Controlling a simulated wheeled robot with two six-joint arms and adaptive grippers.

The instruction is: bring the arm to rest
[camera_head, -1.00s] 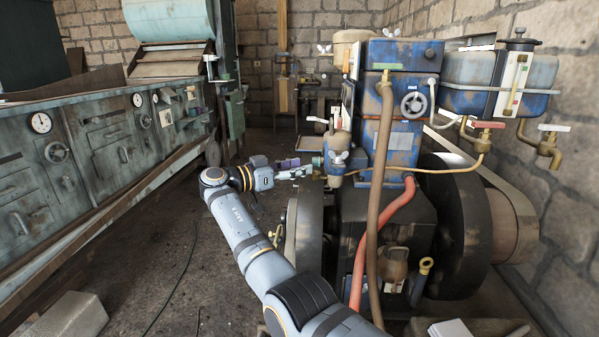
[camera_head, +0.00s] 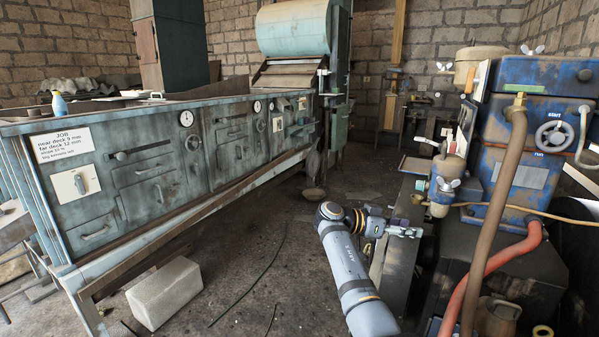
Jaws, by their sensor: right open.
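My right arm (camera_head: 355,277) reaches up from the bottom of the head view, grey with a dark wrist. My right gripper (camera_head: 416,232) is open and points to the right, with nothing seen in it. It is left of and below the small blue-grey cup with wing nuts (camera_head: 443,188) on the blue engine (camera_head: 527,150). In the picture there is a gap between fingertips and cup. The fingers are small, so fine detail is hard to tell. My left gripper is not in view.
A pale block (camera_head: 165,292) lies on the floor. A brown hose (camera_head: 497,210) and red hose (camera_head: 487,275) hang before the engine. The floor (camera_head: 290,265) between is mostly clear.

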